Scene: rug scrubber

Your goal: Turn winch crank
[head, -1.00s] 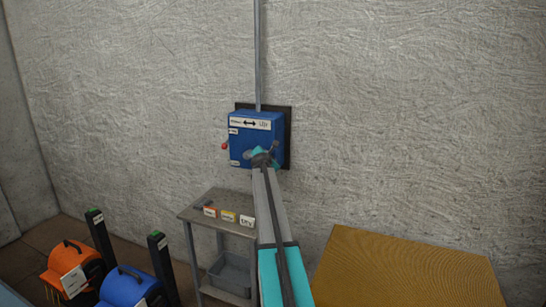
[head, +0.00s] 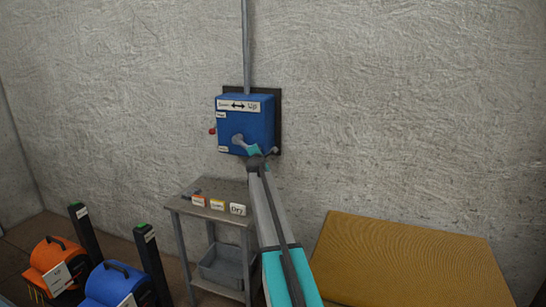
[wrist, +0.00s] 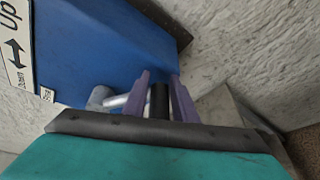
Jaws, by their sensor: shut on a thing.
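The blue winch box (head: 262,122) hangs on the wall, with a label reading "Down" and "Up" around a double arrow. Its grey crank arm (head: 238,140) shows on the lower front and slopes down to the right towards my gripper (head: 256,160). In the wrist view, the purple fingers of my gripper (wrist: 161,100) stand on either side of the black crank handle (wrist: 160,98) and are shut on it. The pale metal crank arm (wrist: 122,102) runs left from the handle to a round grey hub (wrist: 99,96). The lower part of the handle is hidden.
A red knob (head: 212,131) sticks out at the box's left. Below stands a grey cart (head: 185,206) with small labelled blocks. Orange (head: 60,263) and blue (head: 112,284) machines stand lower left. A brown-yellow panel (head: 400,260) fills the lower right.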

